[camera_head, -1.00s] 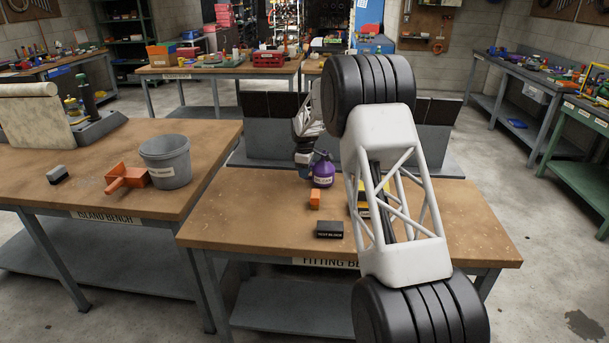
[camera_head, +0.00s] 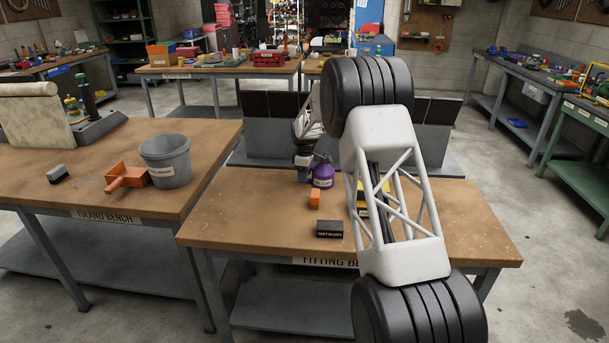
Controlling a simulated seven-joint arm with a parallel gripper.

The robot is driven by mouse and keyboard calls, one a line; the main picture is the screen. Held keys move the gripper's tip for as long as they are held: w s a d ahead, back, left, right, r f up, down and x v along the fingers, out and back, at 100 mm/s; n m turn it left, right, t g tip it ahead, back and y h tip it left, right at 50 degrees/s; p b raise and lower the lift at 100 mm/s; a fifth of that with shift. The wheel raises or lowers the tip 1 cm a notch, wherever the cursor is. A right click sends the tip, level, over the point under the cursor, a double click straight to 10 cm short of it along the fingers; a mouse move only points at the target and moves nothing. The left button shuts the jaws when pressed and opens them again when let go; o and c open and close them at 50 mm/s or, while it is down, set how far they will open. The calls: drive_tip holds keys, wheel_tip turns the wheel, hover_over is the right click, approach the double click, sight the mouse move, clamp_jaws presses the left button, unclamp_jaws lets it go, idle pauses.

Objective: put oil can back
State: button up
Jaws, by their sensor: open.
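A purple oil can (camera_head: 322,176) with a pale label stands upright on the fitting bench (camera_head: 250,215), near its back edge. My gripper (camera_head: 303,165) is open, just left of the can's top and close beside it. It is small in this view, and I cannot tell whether it touches the can. The grey pigeonhole bins (camera_head: 270,137) with dark upper panels stand behind the bench. My arm hides their middle.
An orange block (camera_head: 315,199) and a black box (camera_head: 329,229) lie in front of the can. A yellow item (camera_head: 362,198) is partly hidden behind my arm. The island bench (camera_head: 90,160) at left holds a grey bucket (camera_head: 167,160) and an orange tool (camera_head: 126,177). The bench's left front is clear.

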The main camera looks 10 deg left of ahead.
drive_tip(key=shift+r, duration=0.15)
drive_tip(key=shift+w+r, duration=0.1)
drive_tip(key=shift+r, duration=5.85)
drive_tip(key=shift+s+d+r, duration=0.2)
drive_tip(key=shift+s+r, duration=0.05)
drive_tip(key=shift+r, duration=0.15)
drive_tip(key=s+d+r+m+t, duration=0.1)
drive_tip(key=s+d+r+m, duration=0.2)
drive_tip(key=s+d+r, duration=0.6)
drive_tip(key=s+d+r+m, duration=0.3)
drive_tip(key=s+d+r, duration=0.15)
drive_tip(key=s, duration=0.85)
drive_tip(key=s+d+r+m+t, duration=0.1)
drive_tip(key=s+d+r+m, duration=0.1)
drive_tip(key=s+d+r, duration=0.75)
drive_tip(key=s+d+f+m, duration=0.2)
drive_tip(key=s+f+m, duration=0.1)
drive_tip(key=s, duration=1)
drive_tip(key=s+d+f+m, duration=0.2)
drive_tip(key=s+f, duration=0.2)
drive_tip(key=s, duration=1)
drive_tip(key=s+d+f+m, duration=0.2)
drive_tip(key=s+f+m, duration=0.1)
drive_tip(key=s, duration=1.1)
drive_tip(key=shift+d+f+m+t, duration=0.15)
drive_tip(key=shift+f+m+t, duration=0.15)
drive_tip(key=shift+t, duration=0.1)
